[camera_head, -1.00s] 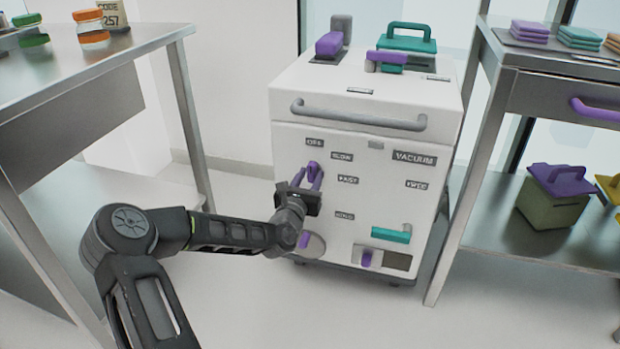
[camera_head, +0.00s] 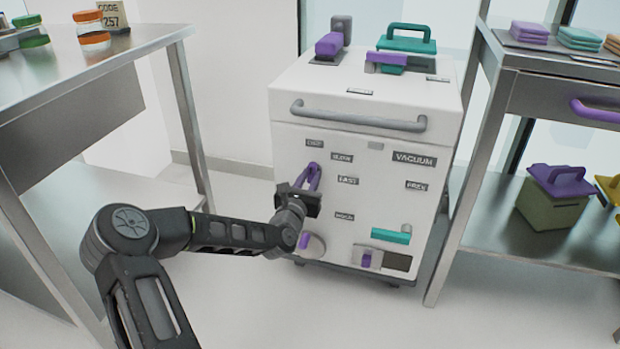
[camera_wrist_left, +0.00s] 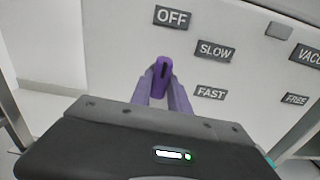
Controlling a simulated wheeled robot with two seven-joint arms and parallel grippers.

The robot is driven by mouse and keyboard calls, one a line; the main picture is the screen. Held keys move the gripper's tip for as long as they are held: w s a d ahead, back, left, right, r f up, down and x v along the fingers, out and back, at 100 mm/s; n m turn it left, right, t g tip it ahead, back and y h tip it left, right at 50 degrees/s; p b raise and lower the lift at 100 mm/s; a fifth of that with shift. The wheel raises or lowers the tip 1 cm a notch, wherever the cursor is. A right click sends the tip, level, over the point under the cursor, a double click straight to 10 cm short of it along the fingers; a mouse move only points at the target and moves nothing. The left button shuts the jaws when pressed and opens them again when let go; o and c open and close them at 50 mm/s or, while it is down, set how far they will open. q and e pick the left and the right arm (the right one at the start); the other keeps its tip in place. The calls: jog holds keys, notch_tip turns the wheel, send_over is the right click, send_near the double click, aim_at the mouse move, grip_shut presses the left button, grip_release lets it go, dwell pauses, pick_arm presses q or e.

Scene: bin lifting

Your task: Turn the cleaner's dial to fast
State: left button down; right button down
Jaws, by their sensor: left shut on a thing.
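The white cleaner (camera_head: 365,95) stands on the floor in the middle of the head view. Its purple dial (camera_wrist_left: 162,76) sits on the front panel and looks nearly upright in the wrist view, its dark mark towards the OFF label (camera_wrist_left: 172,16). The SLOW label (camera_wrist_left: 215,50) and the FAST label (camera_wrist_left: 211,92) are to the dial's right. My left gripper (camera_head: 312,172) is shut on the dial, with one purple finger on each side; it also shows in the wrist view (camera_wrist_left: 163,88). In the head view the fingers partly hide the dial. My right gripper is not in view.
A grey handle bar (camera_head: 358,117) crosses the cleaner's upper front. A teal handle (camera_head: 391,236) and a purple slider (camera_head: 366,260) are low on the front. Metal tables stand left (camera_head: 60,85) and right (camera_head: 500,100). The floor (camera_head: 350,315) in front is clear.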

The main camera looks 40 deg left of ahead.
pick_arm(q)
jog(key=m+p, duration=0.1)
jog(key=m, duration=0.1)
jog(key=shift+m, duration=0.4)
jog(key=m, duration=0.2)
jog(key=shift+m+p, duration=0.3)
jog(key=m, duration=0.5)
jog(key=shift+d+m, duration=0.1)
jog(key=shift+m, duration=0.2)
jog(key=m, duration=0.3)
jog(key=shift+f+m, duration=0.1)
jog(key=shift+m, duration=0.2)
jog(key=m+b, duration=0.1)
jog(key=m, duration=0.4)
